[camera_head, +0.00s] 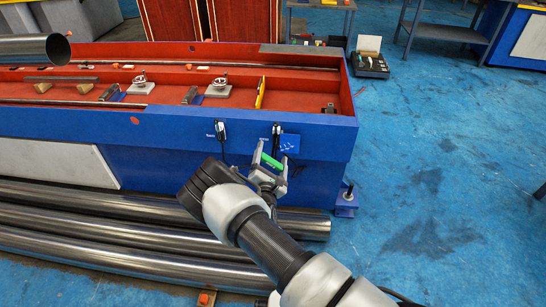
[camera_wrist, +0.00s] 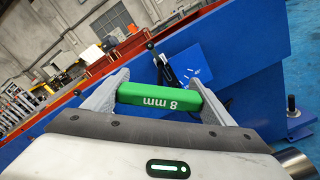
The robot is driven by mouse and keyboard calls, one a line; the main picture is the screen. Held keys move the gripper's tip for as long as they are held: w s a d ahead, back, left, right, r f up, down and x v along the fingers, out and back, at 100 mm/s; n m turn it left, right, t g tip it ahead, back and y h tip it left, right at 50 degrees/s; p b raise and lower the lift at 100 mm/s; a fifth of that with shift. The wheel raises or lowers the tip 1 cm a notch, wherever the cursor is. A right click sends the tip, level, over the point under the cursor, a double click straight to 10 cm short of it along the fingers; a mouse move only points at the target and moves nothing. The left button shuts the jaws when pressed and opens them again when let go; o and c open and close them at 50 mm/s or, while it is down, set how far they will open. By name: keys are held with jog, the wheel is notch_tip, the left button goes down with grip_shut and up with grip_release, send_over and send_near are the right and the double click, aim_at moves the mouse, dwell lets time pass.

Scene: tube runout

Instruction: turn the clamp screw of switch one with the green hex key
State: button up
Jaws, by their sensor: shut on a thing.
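The green hex key (camera_wrist: 160,97), marked "8 mm", lies crosswise between the two jaws of my gripper (camera_wrist: 163,92). In the head view the green of the key (camera_head: 271,160) shows between the fingers of my gripper (camera_head: 270,164). The gripper is shut on it, in front of the blue machine wall. Two small dark switches are on that wall: a left one (camera_head: 221,131) and a right one (camera_head: 277,131), close behind my gripper. A switch also shows beyond the key in the wrist view (camera_wrist: 158,62). Their labels and clamp screws are too small to make out.
A blue plate (camera_head: 289,143) with pale marks sits beside the right switch. Long steel tubes (camera_head: 110,223) lie on the floor below the wall. The red machine bed (camera_head: 185,76) holds clamps and a yellow item (camera_head: 260,92).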

jog(key=shift+w+b, duration=0.45)
jog(key=shift+w, duration=0.5)
jog(key=o, duration=0.6)
jog(key=shift+c, duration=0.2)
jog(key=c, duration=0.6)
